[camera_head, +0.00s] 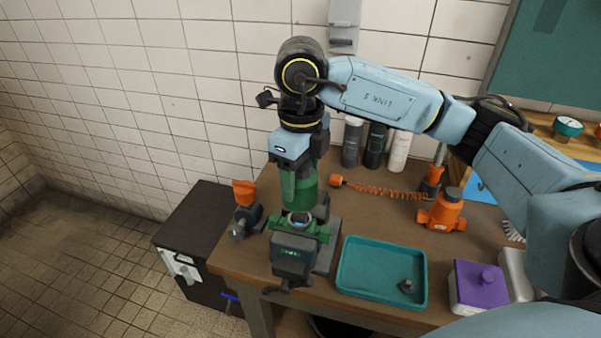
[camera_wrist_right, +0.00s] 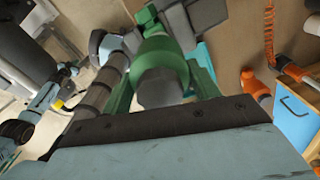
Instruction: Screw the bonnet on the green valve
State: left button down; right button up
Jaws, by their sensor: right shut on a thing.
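The green valve (camera_head: 300,222) sits in a dark grey vise (camera_head: 292,258) on the wooden bench, its round top opening facing up. My right gripper (camera_head: 297,192) points down just above and behind it. It is shut on the bonnet, a green part with a grey hex end (camera_wrist_right: 158,88) that fills the space between the fingers in the right wrist view. I cannot tell whether the bonnet touches the valve. My left arm seems to show small at the left of the wrist view; its gripper (camera_wrist_right: 68,72) is too small to read.
A teal tray (camera_head: 350,285) holds a small dark part (camera_head: 407,286). A purple-topped box (camera_head: 478,285) is at the front right. Several bottles (camera_head: 375,145) stand against the tiled wall.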

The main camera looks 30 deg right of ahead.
jog(key=shift+f+b, duration=1.6)
jog(key=shift+f, duration=0.05)
jog(key=shift+f+b, duration=0.85)
jog(key=shift+f, duration=0.05)
jog(key=shift+f+b, duration=0.15)
jog(key=shift+b, duration=0.15)
jog(key=shift+f+b, duration=0.4)
jog(key=shift+b, duration=0.1)
dwell(0.8)
